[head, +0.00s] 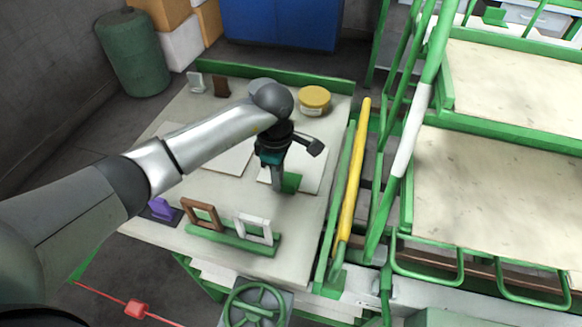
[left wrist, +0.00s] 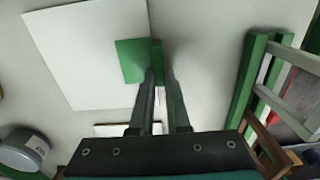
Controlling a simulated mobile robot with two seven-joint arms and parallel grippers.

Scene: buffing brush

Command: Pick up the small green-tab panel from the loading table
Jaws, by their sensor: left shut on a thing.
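In the left wrist view the green tab (left wrist: 131,62) is a flat square with a narrow upright strip, at the edge of a white panel (left wrist: 80,45). My left gripper (left wrist: 159,80) is shut on the strip, its fingers pointing down at it. The white panel (head: 312,160) lies partly behind the gripper in the head view. I cannot tell whether it is lifted off the table. My right gripper is not in view.
Another white panel (head: 222,158) lies to the left. A yellow round tin (head: 314,98) stands at the back. A green rack with brown and white frames (head: 254,229) stands at the front. A yellow bar (head: 352,180) runs along the right edge, beside green shelving (head: 480,190).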

